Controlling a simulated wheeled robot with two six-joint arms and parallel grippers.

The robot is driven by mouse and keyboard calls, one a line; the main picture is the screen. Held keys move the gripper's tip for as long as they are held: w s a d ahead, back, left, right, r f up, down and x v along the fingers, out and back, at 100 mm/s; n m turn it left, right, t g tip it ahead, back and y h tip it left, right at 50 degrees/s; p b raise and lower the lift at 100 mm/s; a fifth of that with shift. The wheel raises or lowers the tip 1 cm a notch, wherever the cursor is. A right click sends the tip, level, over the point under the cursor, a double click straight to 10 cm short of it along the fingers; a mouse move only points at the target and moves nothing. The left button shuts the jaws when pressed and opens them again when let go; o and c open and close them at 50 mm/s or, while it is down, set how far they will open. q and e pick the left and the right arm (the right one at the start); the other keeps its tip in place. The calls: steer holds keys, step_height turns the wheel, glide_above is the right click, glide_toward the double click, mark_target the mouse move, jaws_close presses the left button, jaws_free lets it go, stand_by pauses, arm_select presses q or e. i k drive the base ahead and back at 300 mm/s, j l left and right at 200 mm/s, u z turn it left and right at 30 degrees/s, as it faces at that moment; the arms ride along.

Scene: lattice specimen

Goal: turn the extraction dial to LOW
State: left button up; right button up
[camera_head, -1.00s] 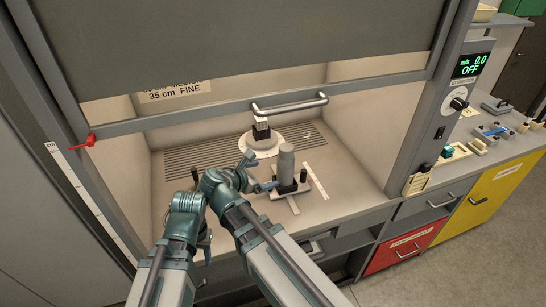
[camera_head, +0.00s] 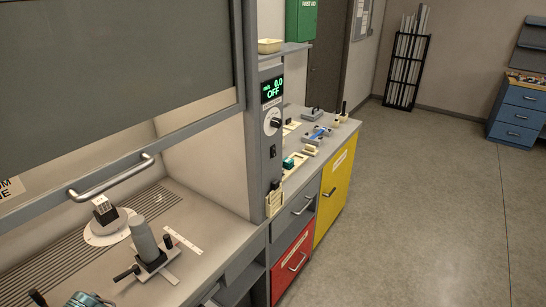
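The extraction dial (camera_head: 273,122) is a round white disc with a black knob, on the grey post at the right side of the fume hood. Above it the display (camera_head: 272,90) reads 0.0 and OFF in green. A small dark switch sits below the dial. The knob's exact pointer direction is too small to read. Neither gripper's fingers show.
The hood sash (camera_head: 110,75) is partly raised, with a metal handle (camera_head: 112,178) along its lower edge. Inside stand a lattice cube (camera_head: 104,210) on a white disc and a grey cylinder (camera_head: 144,240) on a stand. A side bench (camera_head: 338,134) holds small items. The floor (camera_head: 430,200) at right is clear.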

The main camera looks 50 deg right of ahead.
mark_target(275, 122)
steer(key=j+z, duration=0.1)
steer(key=z, duration=0.4)
steer(key=j+z, duration=0.1)
steer(key=z, duration=0.35)
steer(key=j+z, duration=0.15)
steer(key=z, duration=0.85)
steer(key=i+l+u, duration=0.2)
steer(key=i+l, duration=0.45)
steer(key=i, duration=0.15)
